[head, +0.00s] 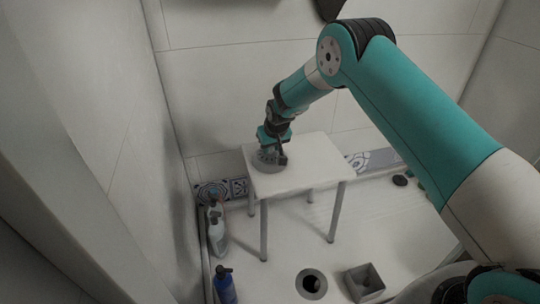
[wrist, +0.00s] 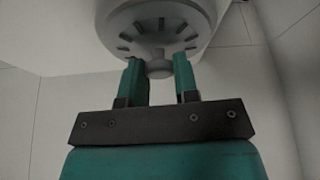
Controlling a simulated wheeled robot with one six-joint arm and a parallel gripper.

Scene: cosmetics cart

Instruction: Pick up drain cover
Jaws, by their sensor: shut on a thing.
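The drain cover (wrist: 190,30) is a round grey disc with dark radial slots and a central knob. In the wrist view it fills the top middle. My gripper (wrist: 160,72) has its teal fingers on both sides of the knob and is shut on it. In the head view the drain cover (head: 266,160) is at the left part of the white stool's top, under my gripper (head: 270,146). I cannot tell whether the cover touches the stool top.
The white stool (head: 312,163) stands on grey legs by the tiled wall. An open drain hole (head: 311,284) is in the floor in front, beside a grey square box (head: 364,281). Bottles (head: 217,228) and a blue bottle (head: 225,286) stand along the left wall.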

